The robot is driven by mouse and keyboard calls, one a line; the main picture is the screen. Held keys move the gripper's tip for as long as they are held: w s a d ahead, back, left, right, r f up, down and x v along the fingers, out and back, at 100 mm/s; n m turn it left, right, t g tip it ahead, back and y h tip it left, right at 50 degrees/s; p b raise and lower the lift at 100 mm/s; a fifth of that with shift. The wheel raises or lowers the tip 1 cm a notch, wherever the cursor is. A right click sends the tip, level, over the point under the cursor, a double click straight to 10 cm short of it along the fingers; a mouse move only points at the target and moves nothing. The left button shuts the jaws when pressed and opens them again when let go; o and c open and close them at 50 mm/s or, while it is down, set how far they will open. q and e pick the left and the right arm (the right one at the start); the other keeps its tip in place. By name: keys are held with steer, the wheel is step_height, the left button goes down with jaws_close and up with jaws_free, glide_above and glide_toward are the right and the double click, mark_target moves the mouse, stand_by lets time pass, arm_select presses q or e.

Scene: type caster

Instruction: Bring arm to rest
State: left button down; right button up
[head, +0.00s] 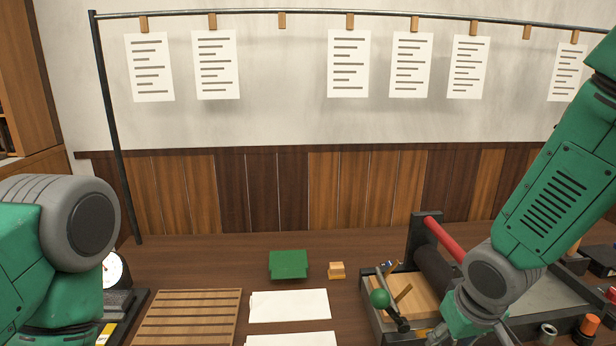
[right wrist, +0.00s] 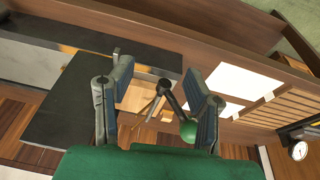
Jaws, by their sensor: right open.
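My right arm (head: 545,205) reaches down from the upper right in the head view, over the right end of the table. Its gripper (right wrist: 160,95) shows in the right wrist view with two dark fingers spread wide apart and nothing gripped. A lever with a green ball knob (head: 380,298) is by the gripper; in the right wrist view the knob (right wrist: 188,131) shows near the right-hand finger, and I cannot tell if they touch. My left arm (head: 60,235) is folded at the left edge of the head view, with its gripper out of frame.
A press with a dark roller (head: 437,272) and red handle (head: 444,238) stands under my right arm. A slatted wooden tray (head: 190,315), white sheets (head: 290,305), a green block (head: 288,264) and a small wooden block (head: 337,270) lie on the table. Printed pages (head: 348,63) hang from a rail behind.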

steer(key=s+f+g+b, duration=0.1)
steer(key=s+f+b, duration=0.1)
steer(key=s+f, duration=0.35)
steer(key=s+f+b, duration=0.1)
steer(key=s+f, duration=0.2)
steer(key=f, duration=0.6)
steer(key=s+f+g+b, duration=0.1)
steer(key=s+f+b, duration=0.1)
steer(key=s+f, duration=0.35)
steer(key=s+d+f+m+b, duration=0.1)
steer(key=s+d+f+b, duration=0.2)
steer(key=s+f, duration=0.8)
steer(key=shift+d+g+b, duration=0.3)
steer(key=shift+d, duration=0.2)
steer(key=shift+d+f, duration=0.2)
steer(key=shift+d, duration=0.1)
